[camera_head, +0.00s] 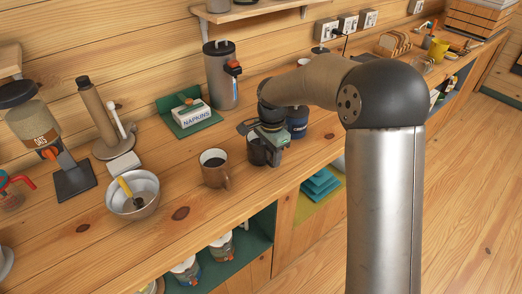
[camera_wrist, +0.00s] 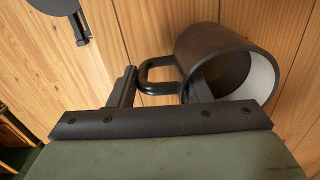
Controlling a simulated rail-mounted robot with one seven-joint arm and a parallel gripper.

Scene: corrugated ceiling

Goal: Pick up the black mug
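The black mug (camera_head: 256,152) stands on the wooden counter, partly hidden by my gripper in the head view. In the wrist view the black mug (camera_wrist: 212,50) shows its dark outside and pale inner wall, with its handle (camera_wrist: 157,76) pointing left. My gripper (camera_wrist: 160,88) is open, with its fingers apart on either side of the handle. The right finger overlaps the mug's near rim; I cannot tell whether it touches. In the head view my gripper (camera_head: 270,142) is low over the mug.
A brown mug with dark liquid (camera_head: 214,172) stands just left of the black mug. A dark blue container (camera_head: 298,122) is close on the right. A napkin box (camera_head: 194,115) and a metal canister (camera_head: 219,75) stand behind. A metal bowl (camera_head: 133,205) is farther left.

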